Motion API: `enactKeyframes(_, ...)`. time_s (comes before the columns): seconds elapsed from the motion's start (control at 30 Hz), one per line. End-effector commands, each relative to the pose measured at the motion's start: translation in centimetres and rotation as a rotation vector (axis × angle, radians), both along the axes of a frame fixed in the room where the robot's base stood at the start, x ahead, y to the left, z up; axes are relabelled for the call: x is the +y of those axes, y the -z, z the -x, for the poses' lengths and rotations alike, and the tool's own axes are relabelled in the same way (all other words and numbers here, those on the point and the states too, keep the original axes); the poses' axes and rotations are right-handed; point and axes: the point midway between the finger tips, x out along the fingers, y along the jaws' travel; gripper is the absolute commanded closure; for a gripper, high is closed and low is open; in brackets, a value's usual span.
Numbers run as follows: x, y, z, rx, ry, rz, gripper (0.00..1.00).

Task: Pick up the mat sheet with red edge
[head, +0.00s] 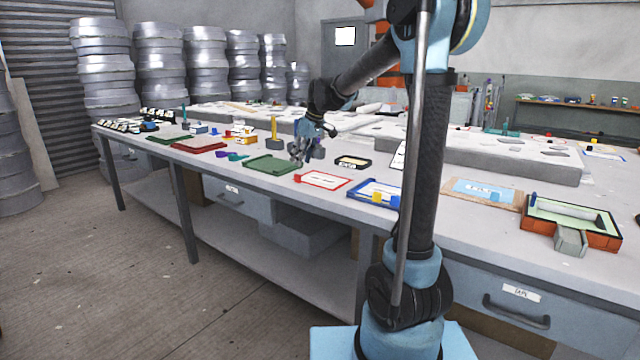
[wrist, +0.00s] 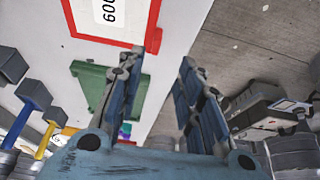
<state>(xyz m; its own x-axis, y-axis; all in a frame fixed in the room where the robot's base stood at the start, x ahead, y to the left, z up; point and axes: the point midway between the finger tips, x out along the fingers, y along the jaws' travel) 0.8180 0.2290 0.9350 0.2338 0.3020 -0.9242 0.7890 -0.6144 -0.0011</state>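The mat sheet with red edge (head: 322,181) lies flat near the front edge of the long table in the head view. It is white with a red border. In the wrist view, its corner with a red tab and a "600" label (wrist: 108,32) shows at the upper left. My gripper (head: 298,158) is above the table, near the sheet's left side and the green tray (head: 270,165). In the wrist view, my gripper (wrist: 161,62) has its two fingers spread with nothing between them. The fingers appear apart from the sheet.
A blue-edged tray (head: 374,192) lies right of the sheet. Grey blocks with blue and yellow posts (wrist: 50,125) show in the wrist view. Large pale moulds (head: 480,152) fill the table's back. Floor is open in front.

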Motion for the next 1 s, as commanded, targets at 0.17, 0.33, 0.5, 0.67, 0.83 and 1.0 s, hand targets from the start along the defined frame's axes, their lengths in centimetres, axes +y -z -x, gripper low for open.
enactKeyframes(0.17,0.6,1.9,-0.5,0.000,-0.001,0.000,0.67)
enactKeyframes(0.33,0.8,2.6,-0.7,0.000,0.000,0.000,0.67)
enactKeyframes(0.5,1.1,4.3,-1.6,0.000,0.000,0.000,0.67)
enactKeyframes(0.67,1.6,6.1,-2.2,0.000,0.000,0.000,0.67)
enactKeyframes(0.83,1.9,7.1,-2.4,0.000,0.000,0.000,0.67)
enactKeyframes(1.0,1.9,7.1,-2.4,0.000,0.000,0.000,0.67)
